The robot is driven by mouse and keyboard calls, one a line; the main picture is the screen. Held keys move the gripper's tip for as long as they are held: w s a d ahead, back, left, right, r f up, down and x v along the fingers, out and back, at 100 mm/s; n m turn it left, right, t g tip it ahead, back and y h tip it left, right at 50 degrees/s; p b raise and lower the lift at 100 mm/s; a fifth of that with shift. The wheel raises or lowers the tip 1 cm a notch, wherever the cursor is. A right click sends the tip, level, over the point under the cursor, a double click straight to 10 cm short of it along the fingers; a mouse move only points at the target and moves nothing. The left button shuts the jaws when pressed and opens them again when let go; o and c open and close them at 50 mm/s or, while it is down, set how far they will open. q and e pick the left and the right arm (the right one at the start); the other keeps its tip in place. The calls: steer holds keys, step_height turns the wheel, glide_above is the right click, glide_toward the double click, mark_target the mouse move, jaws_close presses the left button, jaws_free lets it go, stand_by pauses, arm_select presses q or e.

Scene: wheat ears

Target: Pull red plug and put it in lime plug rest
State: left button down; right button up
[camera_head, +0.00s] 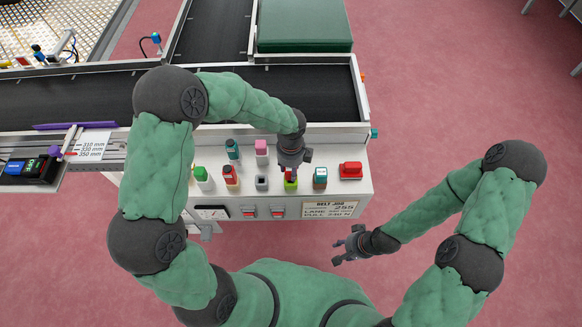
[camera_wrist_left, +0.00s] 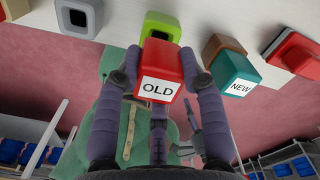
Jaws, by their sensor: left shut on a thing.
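The red plug (camera_wrist_left: 160,68), labelled OLD, is between the fingers of my left gripper (camera_wrist_left: 155,85), which is shut on it. In the head view my left gripper (camera_head: 292,168) points down over the panel, with a bit of the red plug (camera_head: 290,175) showing at the lime plug rest (camera_head: 290,185). In the left wrist view the plug's far end meets the lime rest (camera_wrist_left: 170,24); I cannot tell how deep it sits. An empty grey socket (camera_head: 262,183) is just left of it. My right gripper (camera_head: 345,247) is open and empty, off the panel's front.
A teal plug (camera_wrist_left: 236,80), labelled NEW, stands close to the right, with a red switch (camera_head: 350,170) beyond. Green (camera_head: 202,175), red (camera_head: 230,176), teal (camera_head: 232,149) and pink (camera_head: 261,147) pieces stand to the left and behind. A dark belt (camera_head: 325,95) runs behind the panel.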

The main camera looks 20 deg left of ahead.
arm_select(q)
steer(key=shift+f+b, duration=0.75)
steer(key=shift+f, duration=0.65)
steer(key=c, duration=0.7)
jaws_free()
step_height(320, 180, up, 12)
steer(key=shift+f, duration=0.1)
